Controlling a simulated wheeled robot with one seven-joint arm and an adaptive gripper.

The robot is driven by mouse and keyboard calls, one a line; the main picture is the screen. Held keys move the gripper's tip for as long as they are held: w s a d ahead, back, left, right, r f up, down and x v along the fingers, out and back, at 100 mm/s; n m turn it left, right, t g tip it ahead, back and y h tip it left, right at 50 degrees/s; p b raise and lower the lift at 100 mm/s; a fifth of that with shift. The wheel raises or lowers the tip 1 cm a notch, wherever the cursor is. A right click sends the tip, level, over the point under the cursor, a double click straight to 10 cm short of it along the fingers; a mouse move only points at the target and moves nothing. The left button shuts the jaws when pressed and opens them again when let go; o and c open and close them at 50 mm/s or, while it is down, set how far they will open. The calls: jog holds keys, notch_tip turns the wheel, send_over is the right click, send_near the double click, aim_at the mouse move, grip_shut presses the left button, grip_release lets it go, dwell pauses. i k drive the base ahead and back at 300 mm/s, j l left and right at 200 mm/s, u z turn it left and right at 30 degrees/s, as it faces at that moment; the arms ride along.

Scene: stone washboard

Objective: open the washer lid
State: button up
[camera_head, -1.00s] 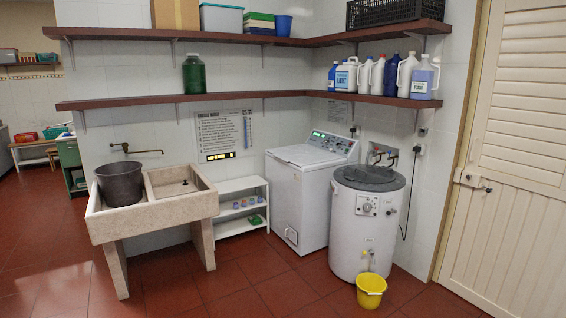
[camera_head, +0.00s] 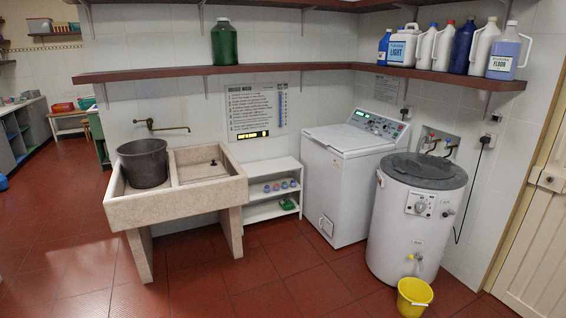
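The white top-loading washer (camera_head: 345,185) stands against the back wall, right of centre. Its flat white lid (camera_head: 342,138) lies shut on top, in front of the raised control panel (camera_head: 379,125) with buttons and a small green display. A round white tub machine (camera_head: 412,225) with a grey top (camera_head: 427,170) stands to its right and hides part of the washer's right side. My gripper is not in view.
A stone sink (camera_head: 170,205) with a dark bucket (camera_head: 144,163) stands left. A low white shelf (camera_head: 270,192) stands between sink and washer. A yellow bucket (camera_head: 413,298) sits before the tub. Shelves with bottles (camera_head: 405,47) hang above. The red tiled floor (camera_head: 265,285) in front is clear.

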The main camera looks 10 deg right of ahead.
aim_at(344, 138)
jog(key=i+z, duration=0.4)
jog(key=i, duration=1.55)
jog(key=i+u, duration=0.15)
jog(key=i, duration=0.35)
jog(key=i+l+u, duration=0.1)
jog(key=i, duration=0.4)
jog(key=i+l+u, duration=0.15)
jog(key=i, duration=0.35)
jog(key=i+l+u, duration=0.15)
jog(key=i+l, duration=0.2)
jog(key=i, duration=0.15)
jog(key=i+l+u, duration=0.9)
jog(key=i, duration=0.1)
